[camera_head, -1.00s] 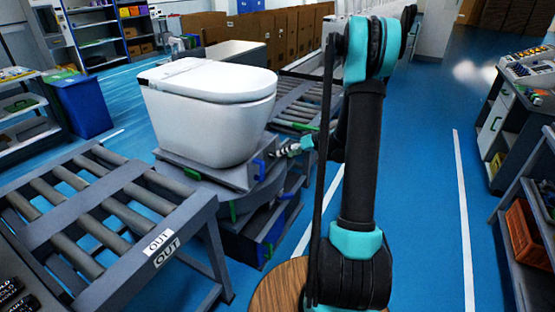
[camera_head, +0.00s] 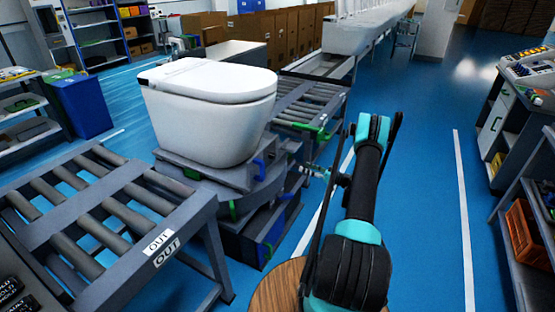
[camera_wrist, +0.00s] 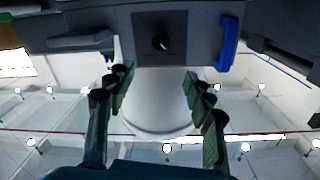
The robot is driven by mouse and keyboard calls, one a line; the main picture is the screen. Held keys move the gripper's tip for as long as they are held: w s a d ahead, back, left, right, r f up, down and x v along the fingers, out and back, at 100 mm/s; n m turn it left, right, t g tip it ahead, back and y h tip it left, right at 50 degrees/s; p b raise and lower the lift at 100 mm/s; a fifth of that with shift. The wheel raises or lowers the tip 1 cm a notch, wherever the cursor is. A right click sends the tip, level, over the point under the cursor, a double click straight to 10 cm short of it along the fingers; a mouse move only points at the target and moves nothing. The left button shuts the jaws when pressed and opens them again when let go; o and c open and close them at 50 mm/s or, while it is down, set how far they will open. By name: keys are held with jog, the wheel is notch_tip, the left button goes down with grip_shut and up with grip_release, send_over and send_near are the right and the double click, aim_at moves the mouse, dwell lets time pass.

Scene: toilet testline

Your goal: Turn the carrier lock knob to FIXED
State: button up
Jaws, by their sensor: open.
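The carrier lock knob (camera_wrist: 160,42) is a small dark round knob on a dark square plate on the grey carrier side in the wrist view. A light mark on it slants; no lettering is readable. The wrist picture is upside down. My gripper (camera_wrist: 158,92) is open and empty, its fingers on either side of the view, apart from the knob. In the head view my gripper (camera_head: 314,171) is small, right of the carrier (camera_head: 232,178) with a gap between them. The knob cannot be made out there. A white toilet (camera_head: 210,115) sits on the carrier.
A blue handle (camera_wrist: 228,42) stands beside the knob plate, and a green handle (camera_head: 233,211) is on the carrier's front. A roller conveyor marked OUT (camera_head: 120,205) is at the left; another (camera_head: 310,105) lies behind. The blue floor at the right is clear.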

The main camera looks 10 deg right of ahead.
aim_at(272, 156)
jog(key=x, duration=1.7)
jog(key=shift+a, duration=0.15)
jog(key=shift+f, duration=0.1)
jog(key=shift+c, duration=0.5)
jog(key=c, duration=1.1)
jog(key=shift+o, duration=0.2)
